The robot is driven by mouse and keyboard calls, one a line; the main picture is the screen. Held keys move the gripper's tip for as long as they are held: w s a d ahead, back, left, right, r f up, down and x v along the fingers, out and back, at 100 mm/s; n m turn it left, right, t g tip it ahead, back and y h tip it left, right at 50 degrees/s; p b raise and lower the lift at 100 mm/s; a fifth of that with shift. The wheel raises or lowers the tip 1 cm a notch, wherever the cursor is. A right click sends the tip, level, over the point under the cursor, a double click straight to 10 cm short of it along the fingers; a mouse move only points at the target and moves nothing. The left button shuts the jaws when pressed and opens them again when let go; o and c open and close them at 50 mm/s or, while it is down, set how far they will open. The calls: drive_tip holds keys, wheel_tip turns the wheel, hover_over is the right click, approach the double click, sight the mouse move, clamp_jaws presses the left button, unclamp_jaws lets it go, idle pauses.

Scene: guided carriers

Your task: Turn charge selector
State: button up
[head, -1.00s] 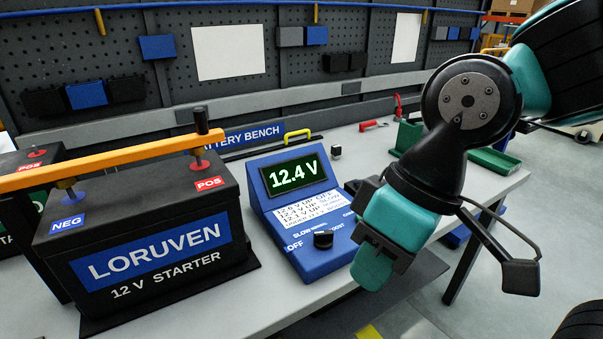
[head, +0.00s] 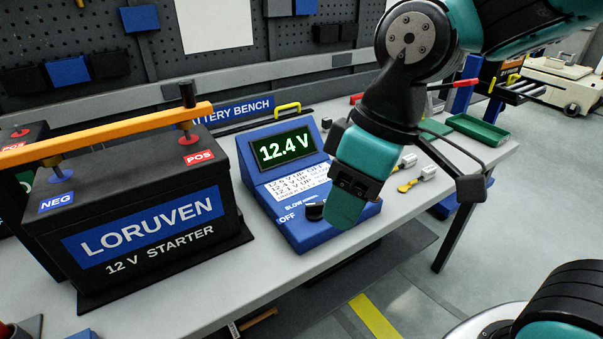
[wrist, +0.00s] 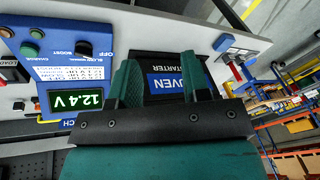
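The blue charger (head: 296,235) stands on the bench, its screen reading 12.4 V, with a printed voltage chart below. Its black selector knob (head: 314,211) sits low on the front panel near the OFF and SLOW labels, its right side partly hidden by my gripper. In the wrist view, which is upside down, the knob (wrist: 83,47) lies left of my fingers, among the OFF, SLOW, NORMAL and BOOST labels. I cannot tell where the knob points. My gripper (head: 345,208) is in front of the charger's right side; in the wrist view its fingers (wrist: 160,85) are apart and empty.
The LORUVEN 12 V battery (head: 145,215), with an orange bar (head: 110,133) across its terminals, stands left of the charger. A green button (wrist: 29,50) marked CHARGE is on the panel. Clamps (head: 416,180) and a green tray (head: 478,130) lie to the right on the bench.

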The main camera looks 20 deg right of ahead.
drive_tip(key=w+d+n+h, duration=0.2)
drive_tip(key=w+n, duration=0.1)
drive_tip(key=w, duration=0.8)
drive_tip(key=n+h, duration=0.1)
drive_tip(key=n, duration=0.4)
hover_over(315, 204)
wheel_tip(315, 204, down, 3)
wheel_tip(315, 204, down, 17)
drive_tip(key=shift+r+p, duration=0.15)
drive_tip(key=shift+p, duration=0.35)
clamp_jaws()
